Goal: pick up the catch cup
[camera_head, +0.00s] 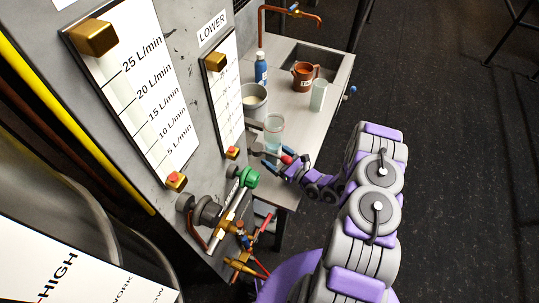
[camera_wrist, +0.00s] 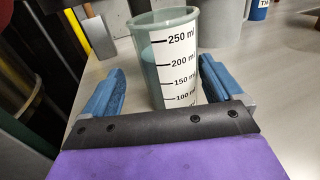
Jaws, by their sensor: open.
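The catch cup appears to be the clear greenish measuring cup (camera_head: 274,132) on the bench's near end; its label does not show. In the wrist view the cup (camera_wrist: 172,62) stands upright, with a white scale marked up to 250 ml and what looks like liquid inside. My gripper (camera_wrist: 158,88) is open, with one blue finger on each side of the cup. Gaps show between fingers and cup wall, and the cup's base is hidden behind the gripper's dark bar. In the head view my gripper (camera_head: 276,160) is low beside the cup.
The grey bench (camera_head: 289,118) also holds a white-filled pot (camera_head: 254,101) close behind the cup, a blue bottle (camera_head: 261,72), a brown mug (camera_head: 303,77) and a pale tumbler (camera_head: 319,96). A gauge panel (camera_head: 150,95) with valves stands left. Open dark floor lies right.

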